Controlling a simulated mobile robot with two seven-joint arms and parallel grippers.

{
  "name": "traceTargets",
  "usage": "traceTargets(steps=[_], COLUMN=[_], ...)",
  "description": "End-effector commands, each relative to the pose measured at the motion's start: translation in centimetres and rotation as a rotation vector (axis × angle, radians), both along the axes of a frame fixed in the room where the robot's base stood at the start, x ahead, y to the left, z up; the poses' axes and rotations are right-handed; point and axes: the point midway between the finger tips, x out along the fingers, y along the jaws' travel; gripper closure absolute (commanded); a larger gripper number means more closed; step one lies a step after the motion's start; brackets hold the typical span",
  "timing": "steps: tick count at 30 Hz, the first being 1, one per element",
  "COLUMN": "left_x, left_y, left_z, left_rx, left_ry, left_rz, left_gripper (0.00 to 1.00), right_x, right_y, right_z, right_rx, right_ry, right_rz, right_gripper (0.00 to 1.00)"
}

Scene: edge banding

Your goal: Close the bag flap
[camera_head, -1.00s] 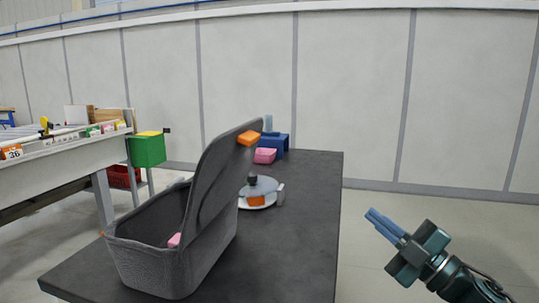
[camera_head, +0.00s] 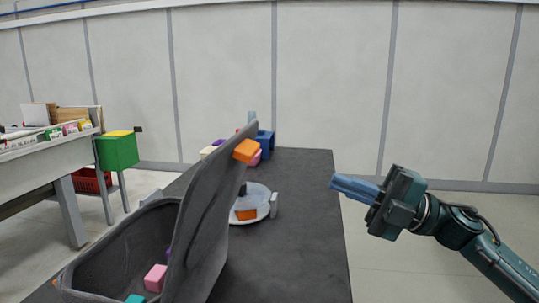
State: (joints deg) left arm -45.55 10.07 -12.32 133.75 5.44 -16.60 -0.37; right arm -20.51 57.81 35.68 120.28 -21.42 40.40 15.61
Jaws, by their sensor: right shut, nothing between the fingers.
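The grey bag (camera_head: 118,251) stands on the dark table at the lower left, with its mouth open. Its flap (camera_head: 208,212) stands up steeply along the bag's right side. Inside the bag I see a pink block (camera_head: 155,278), a teal block (camera_head: 135,298) and part of a purple one. My right gripper (camera_head: 338,183) is off the table's right edge, well apart from the flap, with its blue fingers together and nothing between them. They point left toward the table. My left gripper is not in view.
On the dark table (camera_head: 305,215), behind the flap, are a white plate (camera_head: 262,213) with an orange piece, an orange block (camera_head: 246,150) and a blue box (camera_head: 266,144). A workbench with a green box (camera_head: 117,150) stands at the left. The table's right part is clear.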

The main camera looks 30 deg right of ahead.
Motion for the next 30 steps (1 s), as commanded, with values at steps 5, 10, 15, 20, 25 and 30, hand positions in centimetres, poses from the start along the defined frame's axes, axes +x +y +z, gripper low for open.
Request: traceTargets(steps=[5, 10, 15, 20, 25, 30], left_x=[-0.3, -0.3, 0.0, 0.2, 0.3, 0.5], left_y=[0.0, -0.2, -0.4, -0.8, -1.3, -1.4], left_z=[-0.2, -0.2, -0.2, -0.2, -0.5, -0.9], left_rx=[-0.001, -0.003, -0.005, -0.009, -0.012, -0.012], left_ry=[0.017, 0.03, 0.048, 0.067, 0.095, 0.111], left_rz=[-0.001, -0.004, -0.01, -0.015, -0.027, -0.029], left_gripper=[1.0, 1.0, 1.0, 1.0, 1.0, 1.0], right_x=[1.7, 3.2, 4.5, 5.6, 6.5, 7.0], right_y=[2.5, 4.4, 6.0, 7.4, 8.7, 9.3], right_z=[1.3, 2.1, 2.9, 3.5, 3.9, 4.0], right_rx=[-0.003, -0.001, 0.002, 0.002, 0.001, 0.0], right_ry=[-0.003, -0.004, -0.003, -0.003, -0.002, -0.001], right_rz=[0.004, 0.002, 0.001, 0.001, 0.0, -0.001], right_gripper=[1.0, 1.0, 1.0, 1.0, 1.0, 1.0])
